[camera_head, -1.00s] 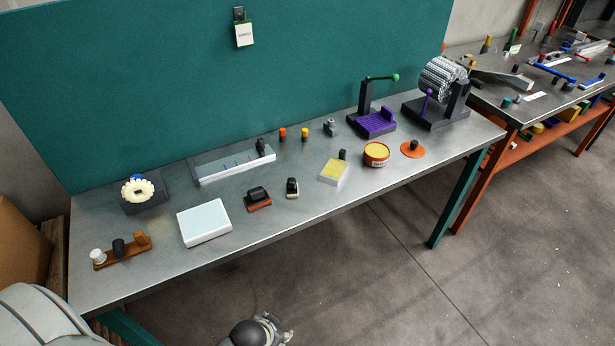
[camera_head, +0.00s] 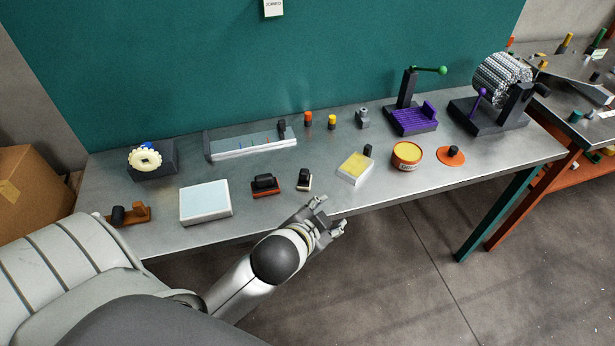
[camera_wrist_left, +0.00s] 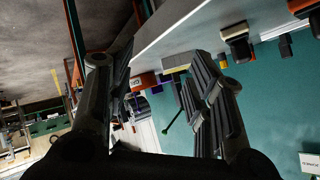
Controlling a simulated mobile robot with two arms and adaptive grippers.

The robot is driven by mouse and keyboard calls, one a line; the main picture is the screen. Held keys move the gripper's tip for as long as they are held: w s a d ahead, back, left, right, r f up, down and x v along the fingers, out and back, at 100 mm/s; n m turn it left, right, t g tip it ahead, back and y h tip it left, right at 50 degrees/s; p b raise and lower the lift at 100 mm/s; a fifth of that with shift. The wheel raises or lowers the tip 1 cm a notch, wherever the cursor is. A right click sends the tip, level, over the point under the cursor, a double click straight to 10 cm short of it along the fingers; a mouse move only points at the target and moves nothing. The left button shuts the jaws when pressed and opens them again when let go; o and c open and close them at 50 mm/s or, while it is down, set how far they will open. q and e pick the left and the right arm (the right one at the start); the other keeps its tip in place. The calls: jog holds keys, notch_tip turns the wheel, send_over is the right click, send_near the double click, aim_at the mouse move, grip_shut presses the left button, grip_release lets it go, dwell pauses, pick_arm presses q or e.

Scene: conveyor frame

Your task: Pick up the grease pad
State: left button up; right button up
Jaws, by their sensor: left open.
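Which thing is the grease pad I cannot tell for certain. A small black-handled pad with a cream base (camera_head: 304,181) stands near the table's front edge, and a similar one with an orange-red base (camera_head: 265,187) stands to its left. A pale tray with a yellow top (camera_head: 356,167) lies to the right, beside an orange tin with yellow contents (camera_head: 407,155). My left gripper (camera_head: 331,213) is open and empty at the front edge, below and right of the cream-based pad. In the left wrist view, the cream-based pad (camera_wrist_left: 237,41) shows beyond the fingers. My right gripper is not in view.
The metal table (camera_head: 240,215) also bears a white-blue box (camera_head: 205,202), a long clear tray (camera_head: 250,143), a purple fixture (camera_head: 413,119) and a roller stand (camera_head: 490,115). An orange lid (camera_head: 451,157) lies right of the tin. A green panel (camera_head: 250,60) stands behind.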

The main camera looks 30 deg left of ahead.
pick_arm(q)
jog(key=w+d+r+m+t+h, duration=0.3)
jog(key=w+d+r+m+t, duration=0.15)
jog(key=r, duration=0.45)
jog(key=w+d+r+m+t+h, duration=0.35)
jog(key=w+r+m, duration=0.25)
jog(key=r, duration=0.4)
jog(key=s+d+r+m+g+h, duration=0.1)
jog(key=d+r+m+g+h, duration=0.2)
jog(key=d+r+m+h, duration=0.55)
jog(key=m+g+y, duration=1.4)
jog(key=m+g, duration=0.2)
jog(key=m, duration=0.8)
send_over(304, 171)
jog(key=f, duration=2.1)
jog(key=shift+w+d+f+p, duration=0.15)
jog(key=shift+d+f+p, duration=0.15)
jog(key=shift+f, duration=0.05)
jog(key=f, duration=0.1)
jog(key=f+p, duration=0.1)
jog(key=f, duration=0.3)
jog(key=shift+a+f, duration=0.2)
jog(key=shift+a, duration=0.15)
jog(key=shift+f, duration=0.3)
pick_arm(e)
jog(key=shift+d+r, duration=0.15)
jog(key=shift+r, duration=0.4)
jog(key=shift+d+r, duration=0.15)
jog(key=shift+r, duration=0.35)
